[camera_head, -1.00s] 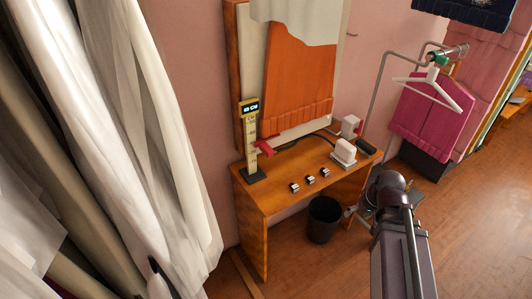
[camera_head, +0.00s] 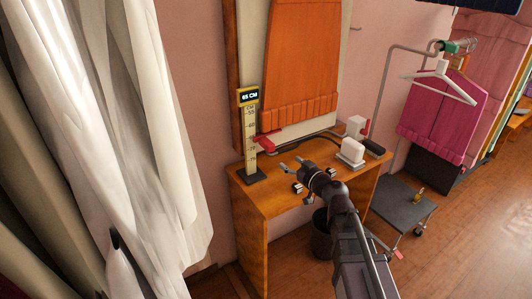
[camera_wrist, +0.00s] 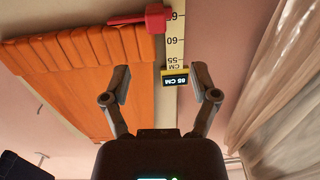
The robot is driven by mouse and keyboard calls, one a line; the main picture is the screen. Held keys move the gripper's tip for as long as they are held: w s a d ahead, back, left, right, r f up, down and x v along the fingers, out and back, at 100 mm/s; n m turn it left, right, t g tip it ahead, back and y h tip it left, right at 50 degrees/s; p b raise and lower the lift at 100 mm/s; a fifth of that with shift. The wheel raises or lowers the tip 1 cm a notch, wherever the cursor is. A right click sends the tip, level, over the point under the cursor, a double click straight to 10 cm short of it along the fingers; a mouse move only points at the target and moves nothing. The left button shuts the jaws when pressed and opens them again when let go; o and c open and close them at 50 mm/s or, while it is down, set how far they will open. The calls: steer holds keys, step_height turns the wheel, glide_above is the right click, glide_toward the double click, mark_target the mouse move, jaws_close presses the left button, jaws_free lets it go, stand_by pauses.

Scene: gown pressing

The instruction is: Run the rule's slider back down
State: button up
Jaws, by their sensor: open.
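The upright yellow rule (camera_head: 250,125) stands on a black base at the left of the wooden table. Its display reads 65 CM. The red slider (camera_head: 267,139) sits on the lower part of the rule and sticks out to the right, in front of the orange gown's hem. In the wrist view the slider (camera_wrist: 148,19) is at the top, near the 65 mark, and the display (camera_wrist: 175,76) shows beyond my fingers. My gripper (camera_head: 291,164) is open and empty above the table, to the right of the rule and apart from it. Both fingers are spread in the wrist view (camera_wrist: 161,80).
The table (camera_head: 255,196) carries small clips (camera_head: 298,188) and a white appliance (camera_head: 352,151) on the right. The orange gown (camera_head: 302,60) hangs on a board behind. A white curtain (camera_head: 165,120) is at left. A dark cart (camera_head: 402,206) stands right of the table.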

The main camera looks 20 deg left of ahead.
mark_target(261, 138)
steer(key=shift+w+a+f+t+b, duration=0.1)
steer(key=shift+w+a+t+b, duration=0.4)
steer(key=shift+t, duration=0.2)
steer(key=shift+a, duration=0.1)
steer(key=x, duration=1.3)
steer(key=shift+w+a+f, duration=0.1)
steer(key=shift+w+a, duration=0.1)
steer(key=shift+a, duration=0.05)
jaws_close()
